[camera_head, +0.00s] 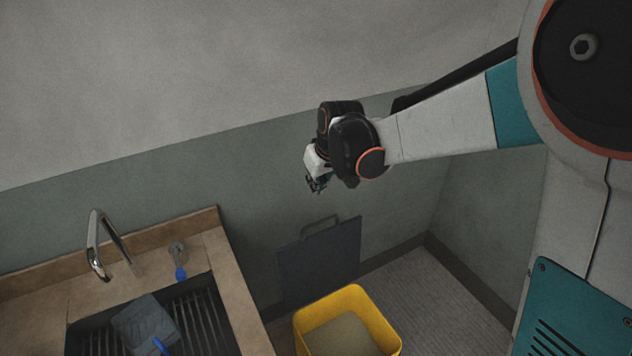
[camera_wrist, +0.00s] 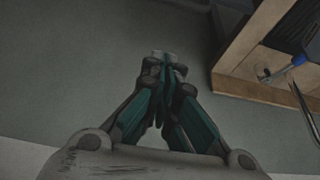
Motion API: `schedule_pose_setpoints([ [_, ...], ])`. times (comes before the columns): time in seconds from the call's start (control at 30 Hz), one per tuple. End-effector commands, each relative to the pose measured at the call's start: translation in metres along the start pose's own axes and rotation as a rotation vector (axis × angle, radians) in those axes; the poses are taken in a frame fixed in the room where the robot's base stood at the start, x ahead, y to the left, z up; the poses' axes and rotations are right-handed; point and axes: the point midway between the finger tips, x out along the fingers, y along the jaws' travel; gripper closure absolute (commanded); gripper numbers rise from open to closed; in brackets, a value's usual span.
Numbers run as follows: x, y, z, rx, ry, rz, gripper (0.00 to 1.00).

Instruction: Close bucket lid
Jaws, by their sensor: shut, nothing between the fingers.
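The yellow bucket (camera_head: 376,310) stands on the floor at the bottom middle of the head view, its top open and a pale inside showing. The dark grey lid (camera_head: 320,264) stands upright behind the bucket, near the wall, with a loop handle (camera_head: 320,225) on its top edge. My gripper (camera_head: 316,187) hangs above the lid's handle, apart from it and from the bucket. In the wrist view my gripper (camera_wrist: 163,58) is shut and empty, its teal fingers meeting at the tips. I cannot clearly make out the bucket or lid in the wrist view.
A wooden counter (camera_head: 240,300) with a sink, a chrome tap (camera_head: 97,240) and a blue-handled tool (camera_head: 180,272) is at the left. A grey box (camera_head: 143,322) lies in the sink. The wall is close behind; striped floor (camera_head: 440,300) is clear right of the bucket.

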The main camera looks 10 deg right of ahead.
Motion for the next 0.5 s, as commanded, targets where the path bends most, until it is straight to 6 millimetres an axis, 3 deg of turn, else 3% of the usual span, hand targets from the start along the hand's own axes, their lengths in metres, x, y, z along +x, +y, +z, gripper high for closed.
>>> schedule_pose_setpoints([
  [0.23,0.021,-0.001,-0.002,-0.005,-0.003,-0.003,1.00],
  [0.5,0.070,-0.001,-0.002,-0.004,-0.003,-0.003,1.00],
])
